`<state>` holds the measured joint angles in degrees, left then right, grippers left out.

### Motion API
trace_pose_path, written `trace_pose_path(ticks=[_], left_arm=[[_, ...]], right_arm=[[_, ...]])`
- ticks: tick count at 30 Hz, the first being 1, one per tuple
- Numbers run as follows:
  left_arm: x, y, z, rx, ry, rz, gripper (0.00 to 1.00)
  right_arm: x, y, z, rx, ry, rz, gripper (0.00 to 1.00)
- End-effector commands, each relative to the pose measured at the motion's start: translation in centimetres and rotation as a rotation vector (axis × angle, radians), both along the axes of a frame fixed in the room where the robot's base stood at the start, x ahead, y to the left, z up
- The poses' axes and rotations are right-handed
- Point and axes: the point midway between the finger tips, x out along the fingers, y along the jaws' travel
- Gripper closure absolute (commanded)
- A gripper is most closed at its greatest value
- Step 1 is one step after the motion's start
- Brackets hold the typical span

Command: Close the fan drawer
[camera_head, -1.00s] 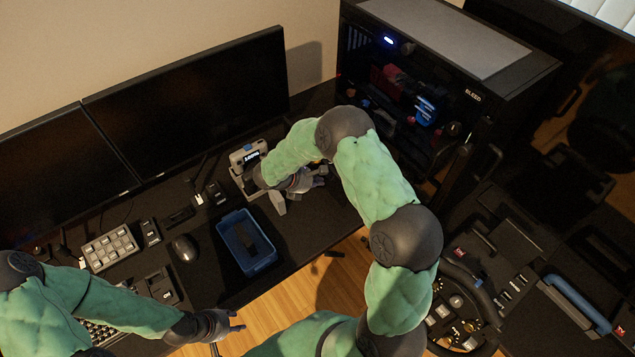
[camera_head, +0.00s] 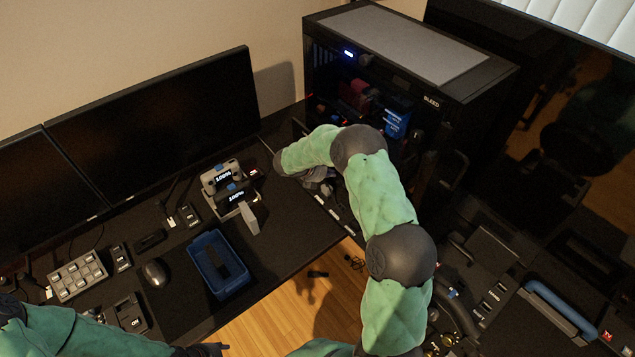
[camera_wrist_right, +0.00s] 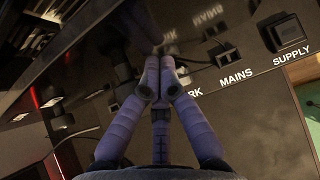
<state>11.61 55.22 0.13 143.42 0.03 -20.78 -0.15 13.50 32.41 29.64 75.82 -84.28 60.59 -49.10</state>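I cannot pick out the fan drawer with certainty. The black computer tower (camera_head: 480,110), with lit parts behind its side, stands at the back right of the desk. My right gripper (camera_head: 322,184) is at the desk in front of the tower's lower left, partly hidden by my forearm. In the right wrist view its fingers (camera_wrist_right: 159,62) are drawn together at the tips, with nothing visible held. They are over a dark panel (camera_wrist_right: 235,110) lettered MAINS and SUPPLY. My left gripper (camera_head: 210,350) is at the bottom edge, mostly cut off.
A grey dock (camera_head: 248,217) with two lit displays stands left of my right gripper. A blue tray (camera_head: 208,277) with a dark item lies nearer. Monitors (camera_head: 160,125) stand behind. A mouse (camera_head: 155,273) and button pads (camera_head: 78,275) are at left. Black equipment fills the right.

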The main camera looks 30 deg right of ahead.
Motion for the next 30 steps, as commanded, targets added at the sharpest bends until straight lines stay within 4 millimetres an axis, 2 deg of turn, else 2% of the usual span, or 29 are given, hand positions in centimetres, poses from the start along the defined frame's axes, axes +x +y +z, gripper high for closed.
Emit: trace_pose_path(ticks=[3, 12, 30], left_arm=[[0.0, 0.0, -0.3, 0.000, 0.000, 0.000, 0.60], [0.0, 0.0, -0.6, 0.000, 0.000, 0.000, 0.60], [0.0, 0.0, -0.6, 0.000, 0.000, 0.000, 0.60]], right_arm=[[0.1, -1.9, -0.1, -0.001, 0.000, -0.003, 1.00], [0.4, -4.7, 0.0, -0.001, -0.001, -0.001, 1.00], [0.4, -5.5, 0.1, -0.002, -0.002, -0.001, 1.00]])
